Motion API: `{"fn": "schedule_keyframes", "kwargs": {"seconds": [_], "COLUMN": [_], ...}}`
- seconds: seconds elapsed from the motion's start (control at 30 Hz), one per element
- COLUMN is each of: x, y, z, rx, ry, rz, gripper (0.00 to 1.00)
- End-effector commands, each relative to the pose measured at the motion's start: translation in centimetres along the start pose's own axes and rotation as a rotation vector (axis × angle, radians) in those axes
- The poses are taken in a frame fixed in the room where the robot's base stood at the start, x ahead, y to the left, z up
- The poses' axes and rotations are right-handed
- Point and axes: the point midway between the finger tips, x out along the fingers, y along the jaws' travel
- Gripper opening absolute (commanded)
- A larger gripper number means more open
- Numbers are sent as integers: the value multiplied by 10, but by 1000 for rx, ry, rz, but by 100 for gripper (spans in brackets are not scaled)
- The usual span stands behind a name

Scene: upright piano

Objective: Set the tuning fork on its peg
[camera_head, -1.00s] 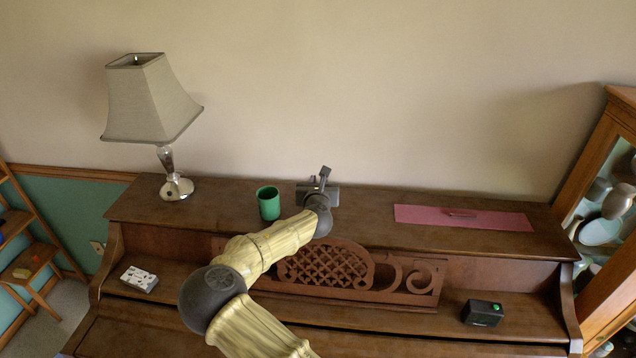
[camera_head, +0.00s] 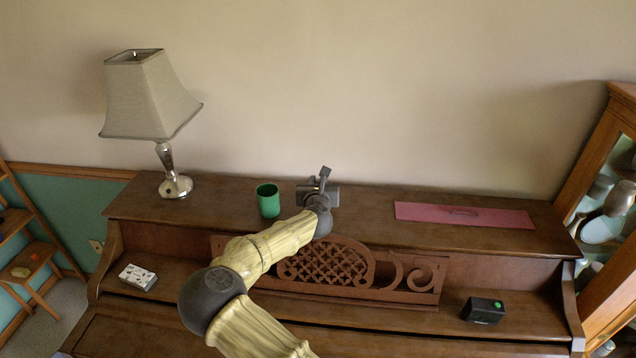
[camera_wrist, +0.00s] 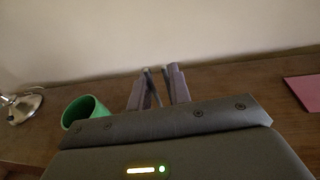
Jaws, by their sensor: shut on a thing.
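My gripper (camera_wrist: 157,92) is over the piano top, right of the green cup (camera_head: 268,201); it also shows small in the head view (camera_head: 324,174). In the wrist view its two fingers stand close together with thin grey prongs, which look like the tuning fork (camera_wrist: 151,84), between them. The fork's lower part is hidden, and I cannot make it out in the head view. I cannot clearly identify the peg in either view. A small slim dark thing (camera_head: 462,212) lies on the pink mat (camera_head: 415,211) to the right.
A lamp (camera_head: 174,185) stands at the left of the piano top (camera_head: 365,207). A black box with a green top spot (camera_head: 483,311) and a white patterned block (camera_head: 138,277) sit on the lower ledge. The wall is close behind. Bare wood lies between gripper and mat.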

Motion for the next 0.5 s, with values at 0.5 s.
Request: {"fn": "schedule_keyframes", "kwargs": {"seconds": [0.5], "x": [0], "y": [0], "z": [-2], "rx": [0], "ry": [0], "rz": [0], "gripper": [35]}}
